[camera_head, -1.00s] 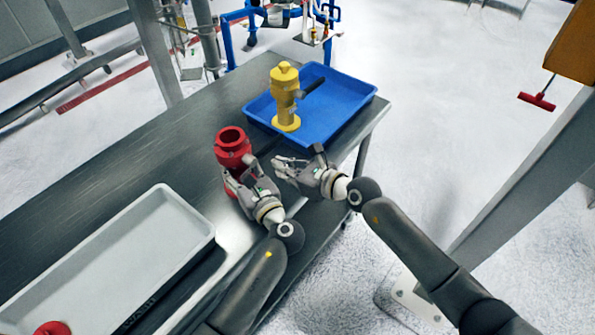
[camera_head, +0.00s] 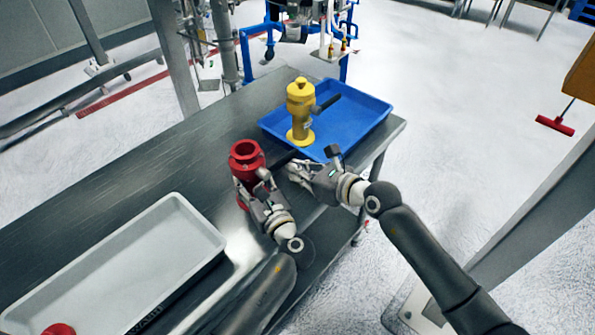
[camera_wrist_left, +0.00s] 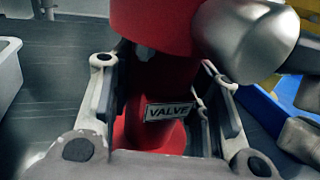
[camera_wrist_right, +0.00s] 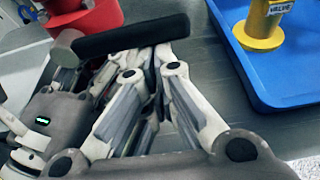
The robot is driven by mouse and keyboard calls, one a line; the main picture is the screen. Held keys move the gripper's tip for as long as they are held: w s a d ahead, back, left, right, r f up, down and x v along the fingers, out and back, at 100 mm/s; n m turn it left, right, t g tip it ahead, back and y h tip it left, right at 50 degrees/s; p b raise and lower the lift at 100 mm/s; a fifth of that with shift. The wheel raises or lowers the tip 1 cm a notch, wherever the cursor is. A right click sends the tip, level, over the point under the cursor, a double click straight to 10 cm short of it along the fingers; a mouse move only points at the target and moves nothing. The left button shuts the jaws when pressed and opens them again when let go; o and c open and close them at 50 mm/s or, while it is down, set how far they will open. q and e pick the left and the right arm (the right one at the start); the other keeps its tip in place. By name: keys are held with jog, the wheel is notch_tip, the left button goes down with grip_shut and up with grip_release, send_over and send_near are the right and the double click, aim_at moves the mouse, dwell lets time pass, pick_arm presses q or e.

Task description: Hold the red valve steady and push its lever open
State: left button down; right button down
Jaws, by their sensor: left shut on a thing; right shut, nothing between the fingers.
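The red valve (camera_head: 246,158) stands upright on the steel table. My left gripper (camera_head: 247,190) is shut around its body; in the left wrist view the fingers lie on both sides of the red body (camera_wrist_left: 165,85) with its VALVE label. The valve's black lever (camera_head: 281,158) sticks out to the right, toward the blue tray. In the right wrist view the lever (camera_wrist_right: 135,37) runs from a silver stem, across and just beyond my right gripper's fingers. My right gripper (camera_head: 292,171) is shut and empty beside the lever. I cannot tell whether it touches the lever.
A yellow valve (camera_head: 300,112) with a dark lever stands in the blue tray (camera_head: 368,122) behind my right gripper. A light grey tray (camera_head: 120,262) lies at the table's left front, with a red thing (camera_head: 58,329) at its near end. The table between them is clear.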

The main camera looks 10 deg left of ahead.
aim_at(293, 157)
jog(key=shift+w+r, duration=0.15)
jog(key=shift+r, duration=0.25)
notch_tip(293, 157, up, 3)
jog(key=shift+w+d+f, duration=0.1)
jog(key=shift+w+f, duration=0.05)
jog(key=r, duration=0.3)
jog(key=shift+s+a, duration=0.25)
jog(key=shift+s, duration=0.15)
jog(key=shift+r, duration=0.1)
